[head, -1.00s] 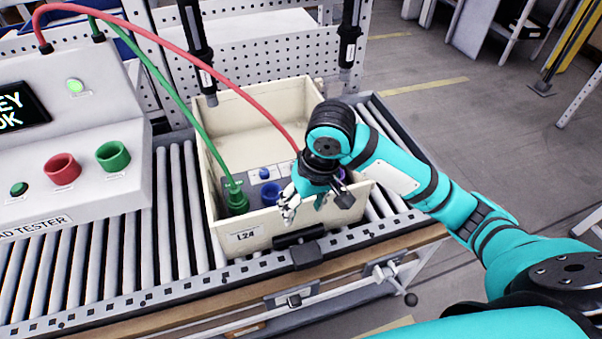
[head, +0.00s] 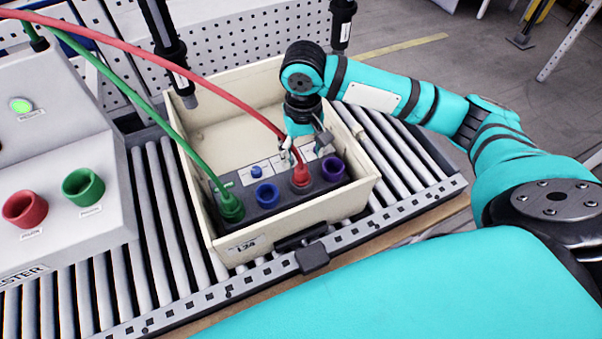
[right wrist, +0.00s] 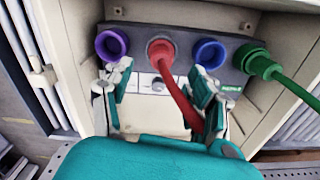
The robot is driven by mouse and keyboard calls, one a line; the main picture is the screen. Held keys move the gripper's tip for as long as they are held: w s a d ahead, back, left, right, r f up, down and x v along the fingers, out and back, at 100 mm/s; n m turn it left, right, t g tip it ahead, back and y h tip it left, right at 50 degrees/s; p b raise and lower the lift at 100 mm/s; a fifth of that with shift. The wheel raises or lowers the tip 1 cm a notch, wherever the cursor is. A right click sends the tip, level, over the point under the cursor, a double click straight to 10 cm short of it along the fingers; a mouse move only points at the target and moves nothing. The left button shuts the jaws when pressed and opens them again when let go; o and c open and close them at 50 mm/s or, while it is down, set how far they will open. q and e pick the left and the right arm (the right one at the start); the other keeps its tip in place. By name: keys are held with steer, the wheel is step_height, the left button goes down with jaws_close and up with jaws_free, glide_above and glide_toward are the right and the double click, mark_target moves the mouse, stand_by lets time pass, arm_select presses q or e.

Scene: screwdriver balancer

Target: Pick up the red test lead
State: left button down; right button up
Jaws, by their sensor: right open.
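The red test lead (head: 220,97) arcs from the upper left into the cream crate (head: 352,199). Its red plug (head: 300,178) sits in a dark socket block (head: 270,208) inside, between a blue and a purple socket. My right gripper (head: 301,157) points down into the crate just behind the plug. In the right wrist view the open gripper (right wrist: 160,78) has a finger on each side of the space below the plug (right wrist: 160,51). The red cable (right wrist: 178,98) runs between the fingers and passes close to the right one; I cannot tell whether they touch. My left gripper is out of view.
A green lead (head: 150,112) ends in a green plug (head: 231,207) at the block's left end. The crate stands on a roller conveyor (head: 160,215). A grey tester (head: 55,150) stands at left. Two dark tools (head: 340,25) (head: 165,35) hang above the crate's back.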

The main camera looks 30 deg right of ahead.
mark_target(302, 167)
step_height(302, 167, down, 3)
steer(key=shift+f, duration=0.2)
step_height(302, 167, down, 4)
steer(key=shift+w+a+r+p, duration=0.1)
steer(key=shift+r+p, duration=0.1)
steer(key=shift+p, duration=0.45)
steer(key=shift+f, duration=0.6)
steer(key=c, duration=0.8)
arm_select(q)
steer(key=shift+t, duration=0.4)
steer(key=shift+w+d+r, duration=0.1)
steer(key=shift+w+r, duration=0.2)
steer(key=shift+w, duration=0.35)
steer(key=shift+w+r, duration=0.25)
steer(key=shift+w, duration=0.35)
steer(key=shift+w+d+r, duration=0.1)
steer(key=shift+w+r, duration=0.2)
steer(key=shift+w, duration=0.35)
arm_select(e)
jaws_close()
